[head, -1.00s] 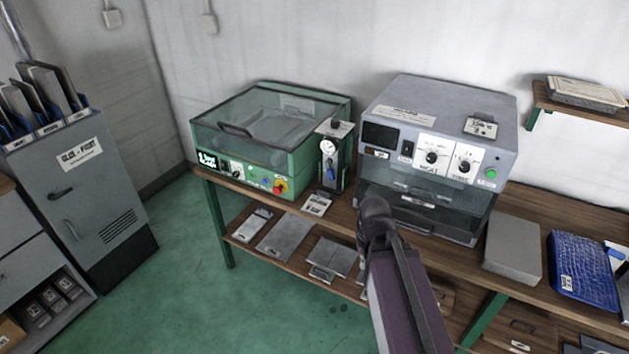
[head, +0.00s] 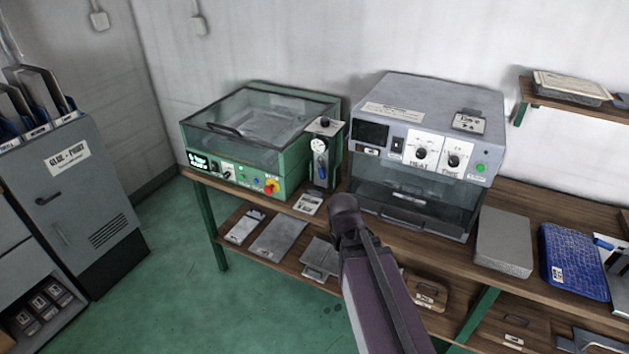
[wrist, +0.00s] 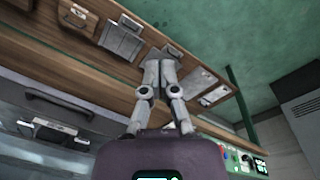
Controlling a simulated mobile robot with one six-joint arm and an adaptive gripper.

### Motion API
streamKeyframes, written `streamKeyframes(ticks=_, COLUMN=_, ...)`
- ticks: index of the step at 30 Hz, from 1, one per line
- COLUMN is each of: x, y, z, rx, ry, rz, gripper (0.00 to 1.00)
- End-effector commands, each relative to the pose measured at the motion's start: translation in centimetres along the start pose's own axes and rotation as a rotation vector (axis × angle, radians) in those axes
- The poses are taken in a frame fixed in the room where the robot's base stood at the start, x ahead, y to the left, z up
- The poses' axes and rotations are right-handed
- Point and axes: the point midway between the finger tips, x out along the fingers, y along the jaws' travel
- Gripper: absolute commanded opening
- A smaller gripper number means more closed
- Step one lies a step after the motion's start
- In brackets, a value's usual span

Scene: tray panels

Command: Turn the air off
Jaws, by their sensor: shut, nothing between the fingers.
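I cannot make out the fingers in the head view, where my arm stands in front of the bench. The air unit is not clearly seen in the wrist view.
The green box (head: 250,140) has a clear lid, coloured buttons and a red-yellow knob. The grey machine (head: 430,140) has HEAT and TIME dials. Flat panels lie on the lower shelf. A grey cabinet (head: 75,200) stands left. The green floor before the bench is open.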

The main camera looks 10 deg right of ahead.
Motion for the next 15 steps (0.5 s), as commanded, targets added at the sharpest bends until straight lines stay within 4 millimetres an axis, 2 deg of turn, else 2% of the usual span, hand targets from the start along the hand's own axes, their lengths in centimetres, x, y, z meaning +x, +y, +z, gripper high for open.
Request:
streamKeyframes(ticks=1, x=1.2, y=0.2, z=-1.1, rx=-0.013, ry=0.008, rz=0.032, gripper=0.0)
streamKeyframes(ticks=6, x=3.8, y=1.3, z=-4.9, rx=-0.074, ry=0.047, rz=0.185, gripper=0.0)
streamKeyframes(ticks=15, x=7.2, y=2.9, z=-13.4, rx=-0.229, ry=0.132, rz=0.534, gripper=0.0)
